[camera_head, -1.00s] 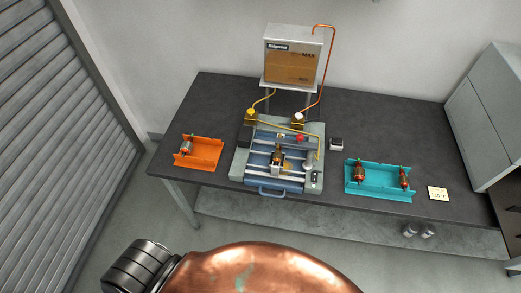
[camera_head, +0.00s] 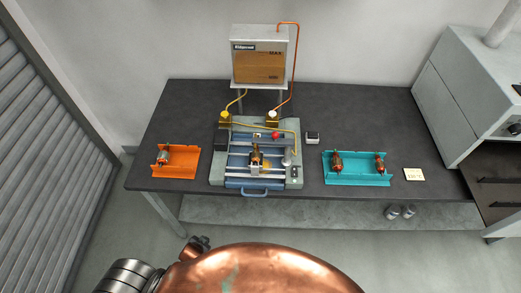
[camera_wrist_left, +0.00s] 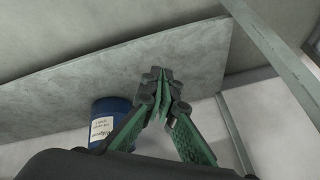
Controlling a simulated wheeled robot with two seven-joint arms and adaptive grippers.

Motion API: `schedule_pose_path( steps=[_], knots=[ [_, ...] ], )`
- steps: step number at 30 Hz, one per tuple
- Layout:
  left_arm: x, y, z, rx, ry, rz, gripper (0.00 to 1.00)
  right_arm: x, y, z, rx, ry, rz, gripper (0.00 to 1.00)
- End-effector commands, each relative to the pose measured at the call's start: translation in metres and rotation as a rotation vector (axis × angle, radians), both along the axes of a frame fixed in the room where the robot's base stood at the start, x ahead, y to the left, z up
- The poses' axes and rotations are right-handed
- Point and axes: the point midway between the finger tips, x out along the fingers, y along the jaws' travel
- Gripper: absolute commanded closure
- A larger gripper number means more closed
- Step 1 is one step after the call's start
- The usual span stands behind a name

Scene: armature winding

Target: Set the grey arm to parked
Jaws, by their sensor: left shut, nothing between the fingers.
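The winding machine (camera_head: 222,172) stands on the dark bench, with a blue bed, pale rails and a copper armature (camera_head: 256,158) in its middle. A small grey upright part (camera_head: 288,157) stands at the right of the bed, by the end of a yellow tube; I cannot tell for sure whether it is the grey arm, or its setting. A red knob (camera_head: 276,135) sits behind the armature. My left gripper (camera_wrist_left: 162,82) shows in the left wrist view, green fingers shut and empty, under a grey shelf and away from the machine. My right gripper is not in view.
An orange tray (camera_head: 175,174) with one armature is left of the machine. A grey cabinet (camera_head: 455,75) bounds the right. A blue can (camera_wrist_left: 110,113) shows in the wrist view.

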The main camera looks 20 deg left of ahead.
Motion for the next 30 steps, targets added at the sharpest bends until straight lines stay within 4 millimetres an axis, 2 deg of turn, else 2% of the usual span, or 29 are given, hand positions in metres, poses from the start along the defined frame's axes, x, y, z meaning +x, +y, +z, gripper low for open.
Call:
schedule_pose_path(
  steps=[1, 3, 6, 9, 17, 21, 22, 26, 30],
  knots=[
    [0.021, 0.007, 0.039, 0.026, -0.050, -0.005, 1.00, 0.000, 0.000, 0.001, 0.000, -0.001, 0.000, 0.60],
    [0.041, 0.013, 0.086, 0.060, -0.102, -0.008, 1.00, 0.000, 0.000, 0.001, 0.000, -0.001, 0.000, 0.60],
    [0.060, 0.020, 0.144, 0.098, -0.165, -0.007, 1.00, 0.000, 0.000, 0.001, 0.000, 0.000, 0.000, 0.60],
    [0.069, 0.025, 0.191, 0.128, -0.214, -0.002, 1.00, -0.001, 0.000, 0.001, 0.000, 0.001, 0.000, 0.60],
    [0.082, 0.035, 0.292, 0.201, -0.333, 0.002, 1.00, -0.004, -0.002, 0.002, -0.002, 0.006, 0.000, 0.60],
    [0.104, 0.039, 0.353, 0.306, -0.470, -0.066, 1.00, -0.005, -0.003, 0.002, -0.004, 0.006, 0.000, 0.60],
    [0.110, 0.038, 0.363, 0.331, -0.502, -0.090, 1.00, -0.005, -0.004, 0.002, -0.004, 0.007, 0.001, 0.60],
    [0.135, 0.029, 0.399, 0.435, -0.630, -0.206, 1.00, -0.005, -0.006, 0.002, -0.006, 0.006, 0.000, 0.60],
    [0.158, 0.005, 0.436, 0.551, -0.769, -0.371, 1.00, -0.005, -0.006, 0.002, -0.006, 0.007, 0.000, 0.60]
  ],
)
